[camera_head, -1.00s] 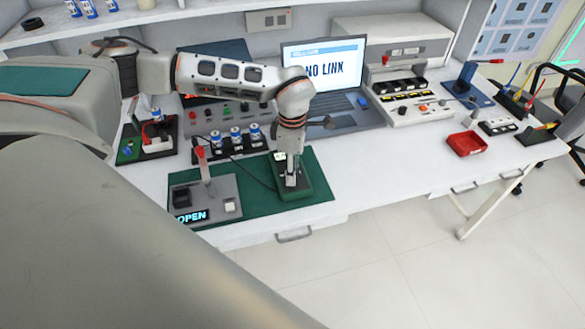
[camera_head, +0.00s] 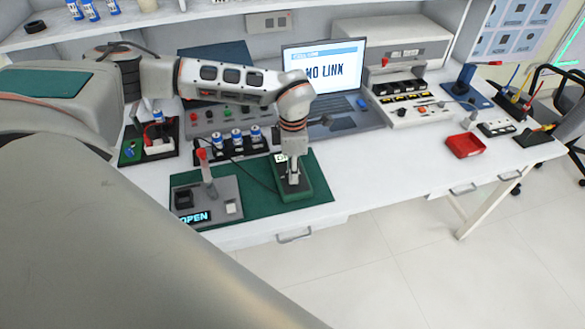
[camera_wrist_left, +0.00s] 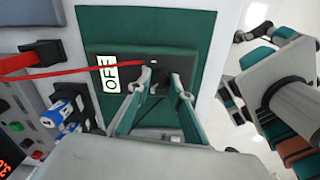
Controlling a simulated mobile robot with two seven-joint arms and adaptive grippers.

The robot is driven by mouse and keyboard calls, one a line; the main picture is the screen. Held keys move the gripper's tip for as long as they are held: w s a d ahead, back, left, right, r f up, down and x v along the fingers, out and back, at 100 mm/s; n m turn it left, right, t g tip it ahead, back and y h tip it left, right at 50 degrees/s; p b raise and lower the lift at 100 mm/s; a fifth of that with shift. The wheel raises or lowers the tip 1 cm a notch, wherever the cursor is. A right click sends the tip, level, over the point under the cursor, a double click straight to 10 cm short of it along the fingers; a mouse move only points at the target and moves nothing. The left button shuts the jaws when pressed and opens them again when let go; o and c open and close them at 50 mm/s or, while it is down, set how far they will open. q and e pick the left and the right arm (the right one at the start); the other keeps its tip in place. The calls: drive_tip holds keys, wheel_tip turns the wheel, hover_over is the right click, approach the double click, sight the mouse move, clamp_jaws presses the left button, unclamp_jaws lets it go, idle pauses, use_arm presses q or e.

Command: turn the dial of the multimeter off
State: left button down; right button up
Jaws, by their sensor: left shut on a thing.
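The multimeter (camera_head: 304,190) is a green box lying on the green mat (camera_head: 322,184) near the table's front edge. In the left wrist view its dark green body (camera_wrist_left: 98,52) carries a white display (camera_wrist_left: 108,73) that reads "OFF". My left gripper (camera_head: 292,184) points down onto the multimeter's top face. In the left wrist view the left gripper (camera_wrist_left: 161,84) is shut on the dial, a small dark part (camera_wrist_left: 157,88) between its fingertips. The fingers hide most of the dial and its pointer. My right gripper is in neither view.
A grey box (camera_head: 222,188) with a red-topped lever and an "OPEN" display stands left of the multimeter. Behind are a battery holder (camera_head: 238,146) and the laptop (camera_head: 340,90). Table to the right is clear up to the red tray (camera_head: 466,146).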

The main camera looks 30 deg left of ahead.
use_arm(q)
drive_tip(key=n, duration=0.2)
drive_tip(key=shift+n+p, duration=0.3)
drive_tip(key=shift+p, duration=0.05)
drive_tip(key=shift+n+p, duration=0.4)
drive_tip(key=shift+n, duration=1.4)
drive_tip(key=c, duration=1.8)
unclamp_jaws()
drive_tip(key=shift+r, duration=0.1)
wheel_tip(320, 180, up, 12)
drive_tip(key=shift+f, duration=0.1)
drive_tip(key=shift+s, duration=0.1)
